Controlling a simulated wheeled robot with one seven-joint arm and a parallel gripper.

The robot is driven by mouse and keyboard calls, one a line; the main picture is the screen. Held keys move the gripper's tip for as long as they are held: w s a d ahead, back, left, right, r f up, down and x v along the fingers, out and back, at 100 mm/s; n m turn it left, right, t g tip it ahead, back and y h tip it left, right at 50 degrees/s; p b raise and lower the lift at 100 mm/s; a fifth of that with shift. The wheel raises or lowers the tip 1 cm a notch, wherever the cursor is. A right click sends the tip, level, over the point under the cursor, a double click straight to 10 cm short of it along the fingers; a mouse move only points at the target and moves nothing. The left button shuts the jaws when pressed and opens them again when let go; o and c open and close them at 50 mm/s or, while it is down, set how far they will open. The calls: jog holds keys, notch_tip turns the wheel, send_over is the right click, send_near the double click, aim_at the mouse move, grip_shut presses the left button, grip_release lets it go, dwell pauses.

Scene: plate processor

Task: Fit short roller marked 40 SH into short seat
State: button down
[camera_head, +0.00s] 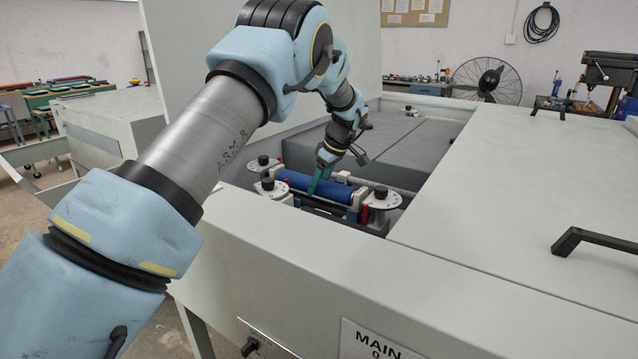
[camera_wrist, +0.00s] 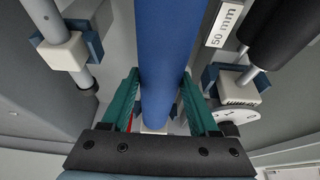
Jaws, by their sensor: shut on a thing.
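A blue roller (camera_head: 335,188) lies level inside the open bay of the machine, between two white dial plates. It also runs lengthwise through the middle of the wrist view (camera_wrist: 168,55). My gripper (camera_head: 320,187) reaches down from above, with its green fingers on either side of the roller and shut on it. The fingers also show in the wrist view (camera_wrist: 160,82). No 40 SH mark is readable on the roller. I cannot tell which holder is the short seat, or whether the roller's ends rest in blocks.
White dial plates with black knobs stand left (camera_head: 272,188) and right (camera_head: 382,198) of the roller. The wrist view shows a black roller (camera_wrist: 278,35), a 50 mm label (camera_wrist: 224,22) and a steel shaft with a white block (camera_wrist: 64,54). The machine's front wall (camera_head: 300,235) borders the bay.

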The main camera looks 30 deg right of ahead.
jog(key=shift+f, duration=0.3)
jog(key=shift+f+b, duration=0.3)
jog(key=shift+c, duration=0.7)
grip_release()
jog(key=shift+r, duration=0.2)
jog(key=b+v, duration=0.2)
jog(key=v, duration=1)
jog(key=shift+b, duration=0.3)
